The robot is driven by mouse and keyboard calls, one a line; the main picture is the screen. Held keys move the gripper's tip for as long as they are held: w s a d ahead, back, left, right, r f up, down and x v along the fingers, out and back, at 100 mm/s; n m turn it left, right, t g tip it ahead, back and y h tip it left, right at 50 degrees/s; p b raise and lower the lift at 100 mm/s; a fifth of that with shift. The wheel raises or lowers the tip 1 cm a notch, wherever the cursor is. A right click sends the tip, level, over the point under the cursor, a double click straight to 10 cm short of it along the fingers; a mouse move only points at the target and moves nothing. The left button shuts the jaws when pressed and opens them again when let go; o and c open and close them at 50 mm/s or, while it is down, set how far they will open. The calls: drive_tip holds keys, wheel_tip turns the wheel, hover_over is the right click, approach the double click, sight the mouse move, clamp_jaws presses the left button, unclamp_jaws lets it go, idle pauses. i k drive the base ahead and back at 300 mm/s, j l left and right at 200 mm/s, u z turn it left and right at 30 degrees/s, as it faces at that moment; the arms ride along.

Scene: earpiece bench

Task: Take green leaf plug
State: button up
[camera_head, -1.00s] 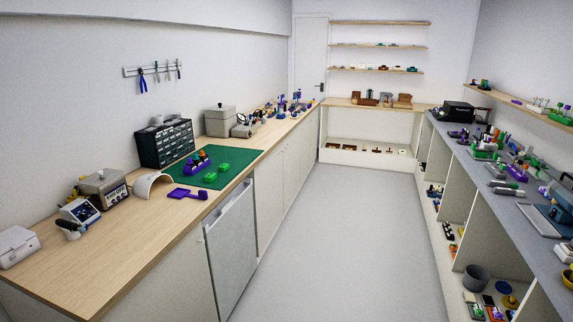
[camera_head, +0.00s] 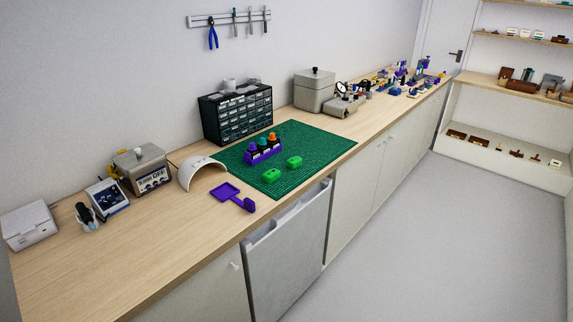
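Two small bright green pieces, one nearer (camera_head: 271,175) and one farther right (camera_head: 294,162), lie on the dark green mat (camera_head: 325,147) on the left bench. They are too small for me to tell whether either is the green leaf plug. Behind them on the mat stands a purple rack (camera_head: 263,157) with upright pieces in it. One has a purple top (camera_head: 252,146) and one has an orange top (camera_head: 273,137). A middle piece is dark or greenish, its colour unclear. My gripper is not in view.
A purple tray with a handle (camera_head: 225,192) and a white arched shell (camera_head: 201,173) lie left of the mat. A dark drawer cabinet (camera_head: 236,112) stands behind it. Grey boxes (camera_head: 315,90) stand beyond. The bench front left (camera_head: 130,255) and the floor (camera_head: 430,240) are clear.

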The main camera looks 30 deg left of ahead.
sight(270, 177)
drive_tip(key=i+u, duration=0.4)
drive_tip(key=i+l+u, duration=0.25)
drive_tip(key=u, duration=0.2)
drive_tip(key=i+l+u, duration=0.5)
drive_tip(key=u, duration=0.4)
drive_tip(key=i+l+u, duration=0.2)
drive_tip(key=u, duration=0.3)
drive_tip(key=i+l+u, duration=0.25)
drive_tip(key=u, duration=0.2)
drive_tip(key=i+l+u, duration=0.1)
drive_tip(key=l+u, duration=0.2)
drive_tip(key=u, duration=0.2)
drive_tip(key=l+u, duration=0.3)
drive_tip(key=u, duration=0.2)
drive_tip(key=l+u, duration=0.35)
drive_tip(key=u, duration=0.15)
drive_tip(key=l+u, duration=0.7)
drive_tip(key=l, duration=0.15)
